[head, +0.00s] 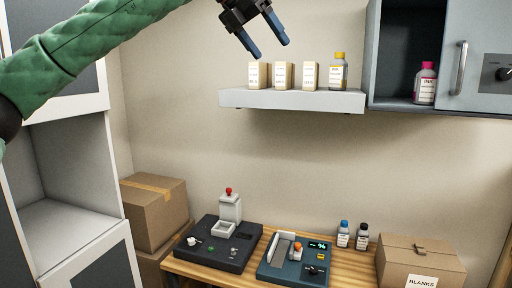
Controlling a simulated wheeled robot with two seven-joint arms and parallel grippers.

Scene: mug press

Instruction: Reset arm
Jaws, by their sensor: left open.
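My left arm comes in from the upper left in a green sleeve. My left gripper (266,46) is at the top of the head view, with its two blue fingers apart and nothing between them. It hangs pointing down, above the wall shelf (290,99) in the picture. My right gripper does not show. A dark press machine (218,243) with a red knob and a teal machine (293,262) with an orange knob and a small display stand on the wooden table (345,264).
Several small cream boxes (282,76) and a yellow-capped bottle (338,72) stand on the shelf. An ink bottle (425,84) is in the open grey cabinet (397,50). Two small bottles (343,234) and a BLANKS box (420,264) are on the table. Cardboard boxes (153,212) stand left.

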